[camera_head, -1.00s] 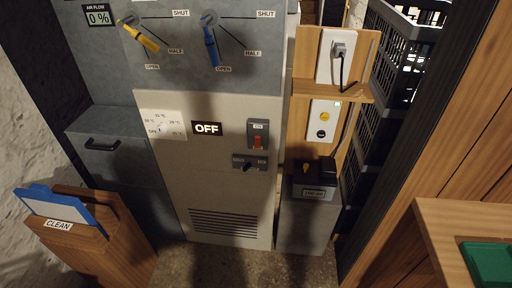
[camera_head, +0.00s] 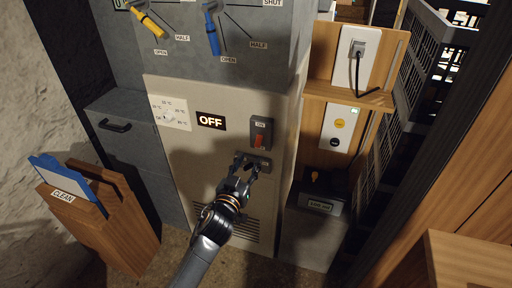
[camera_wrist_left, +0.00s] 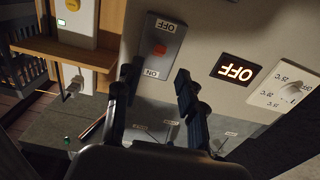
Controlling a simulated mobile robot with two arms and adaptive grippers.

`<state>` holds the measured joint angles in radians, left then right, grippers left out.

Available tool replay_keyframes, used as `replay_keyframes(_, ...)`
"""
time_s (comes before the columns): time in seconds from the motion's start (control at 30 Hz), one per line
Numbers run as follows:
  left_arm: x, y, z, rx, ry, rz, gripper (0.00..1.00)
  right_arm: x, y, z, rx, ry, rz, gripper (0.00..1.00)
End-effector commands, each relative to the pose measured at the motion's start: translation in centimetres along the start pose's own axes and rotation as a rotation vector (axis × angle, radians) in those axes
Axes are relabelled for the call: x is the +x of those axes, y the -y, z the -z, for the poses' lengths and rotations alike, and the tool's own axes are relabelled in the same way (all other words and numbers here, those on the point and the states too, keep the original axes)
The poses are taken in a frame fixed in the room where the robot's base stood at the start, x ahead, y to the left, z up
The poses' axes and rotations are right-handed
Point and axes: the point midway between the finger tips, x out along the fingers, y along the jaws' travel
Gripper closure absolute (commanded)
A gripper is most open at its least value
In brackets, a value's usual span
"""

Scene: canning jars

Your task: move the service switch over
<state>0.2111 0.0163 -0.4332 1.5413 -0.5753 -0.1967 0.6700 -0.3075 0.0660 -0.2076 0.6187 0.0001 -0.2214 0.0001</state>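My right gripper is not in view.
An OFF display (camera_head: 211,121) and a temperature dial (camera_head: 168,113) are left of the switches. Blue (camera_head: 212,35) and yellow (camera_head: 150,22) valve levers are above. A wooden shelf (camera_head: 340,96) with a socket is on the right. A wooden holder (camera_head: 110,218) stands at lower left.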

Motion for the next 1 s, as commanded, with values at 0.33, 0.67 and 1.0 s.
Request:
replay_keyframes(0.33, 6.1, 0.1, -0.1, 0.0, 0.0, 0.001, 0.6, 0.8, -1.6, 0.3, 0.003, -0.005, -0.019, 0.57)
replay_keyframes(0.67, 7.8, 0.0, -0.1, 0.0, 0.001, 0.001, 0.6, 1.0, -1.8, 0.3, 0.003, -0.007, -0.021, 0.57)
replay_keyframes(1.0, 7.8, 0.0, -0.1, 0.0, 0.001, 0.001, 0.87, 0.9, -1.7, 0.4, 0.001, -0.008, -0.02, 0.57)
